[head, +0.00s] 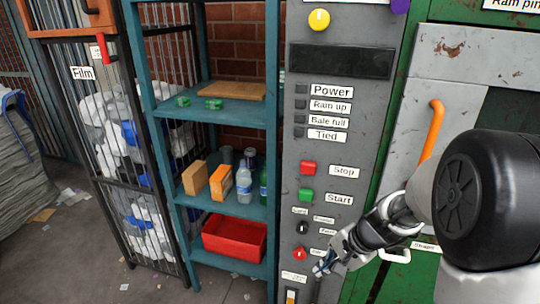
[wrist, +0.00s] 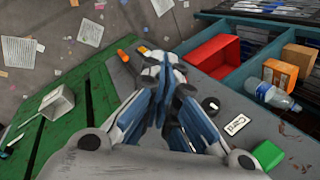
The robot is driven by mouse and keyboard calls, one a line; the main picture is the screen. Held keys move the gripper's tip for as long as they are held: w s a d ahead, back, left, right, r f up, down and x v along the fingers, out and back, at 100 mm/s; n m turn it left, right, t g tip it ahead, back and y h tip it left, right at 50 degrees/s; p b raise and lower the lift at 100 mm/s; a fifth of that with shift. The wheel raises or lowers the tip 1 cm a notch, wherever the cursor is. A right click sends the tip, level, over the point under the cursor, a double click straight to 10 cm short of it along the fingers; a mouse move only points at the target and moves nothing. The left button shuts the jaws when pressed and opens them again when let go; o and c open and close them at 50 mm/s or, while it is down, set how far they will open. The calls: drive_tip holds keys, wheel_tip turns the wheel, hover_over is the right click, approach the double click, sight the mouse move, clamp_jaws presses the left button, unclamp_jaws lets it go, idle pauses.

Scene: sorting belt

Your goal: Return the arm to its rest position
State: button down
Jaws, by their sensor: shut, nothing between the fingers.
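My gripper (head: 323,265) is at the lower right of the head view, in front of the lower part of the grey control panel (head: 325,210). In the wrist view my gripper (wrist: 162,75) has its fingers together with nothing between them. The panel carries a red Stop button (head: 308,168), a green Start button (head: 306,195) and a red selector knob (head: 299,253) close to the left of the gripper. My arm reaches in from the right edge. I cannot tell whether the fingertips touch the panel.
A teal shelf (head: 224,203) left of the panel holds boxes, bottles and a red bin (head: 234,238). A wire cage (head: 130,165) labelled Film stands further left. Scraps litter the open floor.

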drive_tip(key=s+r+n+t+h, duration=0.1)
drive_tip(key=s+r+n+h, duration=0.1)
drive_tip(key=s+r+n, duration=0.3)
drive_tip(key=s+r+n+h, duration=0.2)
drive_tip(key=s+r+n, duration=0.3)
drive_tip(key=s+r, duration=0.6)
drive_tip(key=s, duration=0.8)
drive_tip(key=shift+r+n+t, duration=0.15)
drive_tip(key=shift+n+t, duration=0.15)
drive_tip(key=shift+t, duration=0.1)
drive_tip(key=shift+w, duration=0.1)
